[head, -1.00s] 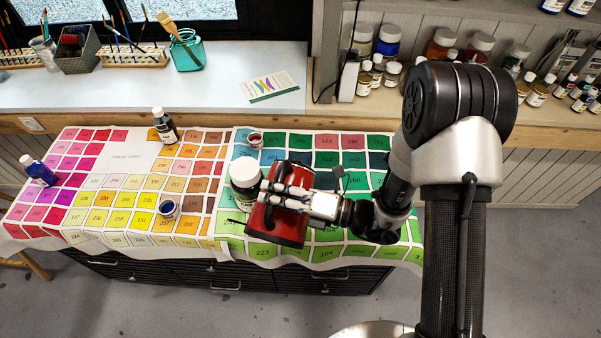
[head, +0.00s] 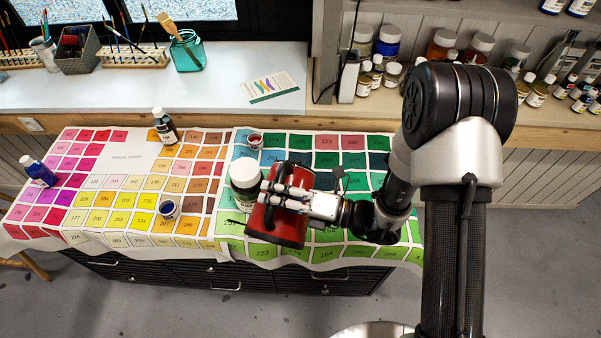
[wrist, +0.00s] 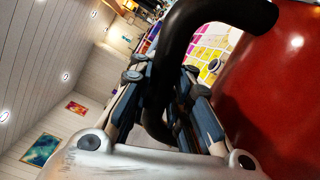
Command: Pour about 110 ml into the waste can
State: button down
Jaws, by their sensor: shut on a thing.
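My gripper (head: 275,192) is shut on the black handle (wrist: 170,75) of a red vessel with black ends. The red vessel (head: 268,222) is over the front part of the colour-chart cloth, slightly tilted in the head view. Its red side (wrist: 275,85) fills the right of the wrist view. Its opening and contents cannot be seen, and no stream shows. I cannot make out a waste can for certain. A pale round rim (head: 372,330) shows at the bottom edge of the head view, mostly cut off, and I cannot tell what it is.
A dark jar with a white lid (head: 244,178) stands close left of the vessel. Small pots (head: 168,209) (head: 255,140), a dark bottle (head: 164,127) and a blue bottle (head: 39,170) stand on the chart cloth (head: 125,160). Shelves of jars are behind. Grey floor is clear in front.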

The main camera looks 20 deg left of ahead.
aim_at(268, 214)
dwell(0.6)
jog(key=s+f+n+b, duration=0.1)
jog(key=s+f+b, duration=0.1)
jog(key=b, duration=0.1)
jog(key=f+n+b, duration=0.1)
jog(key=f, duration=0.1)
jog(key=shift+s+f+n, duration=0.1)
jog(key=shift+s+n, duration=0.2)
jog(key=shift+s, duration=0.1)
jog(key=s+f+n+b, duration=0.5)
jog(key=s+f+n, duration=0.3)
jog(key=f+n, duration=0.3)
jog(key=shift+a+f, duration=0.15)
jog(key=shift+f, duration=0.2)
